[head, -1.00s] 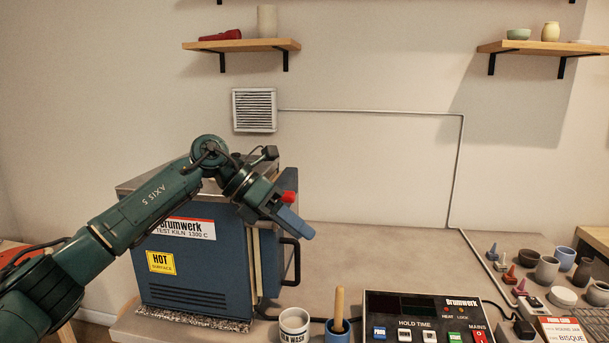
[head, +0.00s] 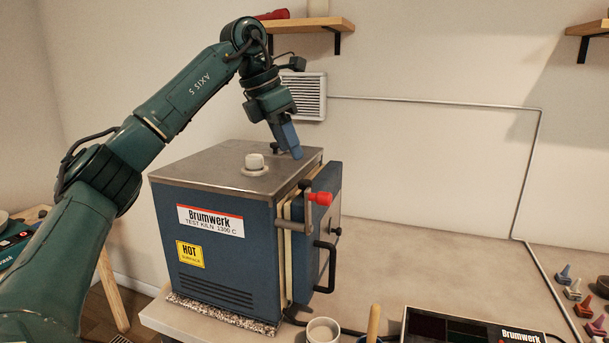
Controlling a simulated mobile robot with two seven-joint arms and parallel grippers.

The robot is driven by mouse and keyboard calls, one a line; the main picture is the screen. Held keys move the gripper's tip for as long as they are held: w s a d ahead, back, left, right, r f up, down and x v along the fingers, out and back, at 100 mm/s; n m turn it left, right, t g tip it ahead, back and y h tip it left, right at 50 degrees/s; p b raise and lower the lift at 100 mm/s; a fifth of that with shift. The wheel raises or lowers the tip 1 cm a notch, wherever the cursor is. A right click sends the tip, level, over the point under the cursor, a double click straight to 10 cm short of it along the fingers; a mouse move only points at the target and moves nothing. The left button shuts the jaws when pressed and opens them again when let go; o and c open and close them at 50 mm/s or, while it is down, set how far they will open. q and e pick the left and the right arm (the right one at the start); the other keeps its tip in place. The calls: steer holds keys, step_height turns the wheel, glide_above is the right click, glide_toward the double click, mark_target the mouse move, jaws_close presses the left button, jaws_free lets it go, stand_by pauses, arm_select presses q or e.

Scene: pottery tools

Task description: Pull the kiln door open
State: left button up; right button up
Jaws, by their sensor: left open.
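The blue kiln (head: 225,262) stands on the left of the bench with a flat metal top. Its door (head: 332,182) is the thick blue slab on the right side, with a black handle (head: 328,267). A cream strip shows between body and door; I cannot tell whether the door is slightly ajar. A metal latch lever with a red knob (head: 321,198) sits at the door's front edge. My left gripper (head: 296,154) points down above the kiln's right rear top, by the upper door edge. It is open and apparently empty, clear of knob and handle. My right gripper is out of view.
A white plug (head: 255,162) stands on the kiln top. A pale cup (head: 323,331), a wooden-handled tool (head: 373,322) and a control box (head: 470,328) are in front. The bench (head: 430,255) right of the door is largely clear. A vent (head: 311,97) is on the wall.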

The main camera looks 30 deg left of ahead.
mark_target(305, 181)
arm_select(q)
steer(key=x, duration=0.8)
steer(key=shift+d, duration=0.1)
steer(key=shift+r, duration=0.1)
steer(key=shift+c, duration=0.2)
jaws_close()
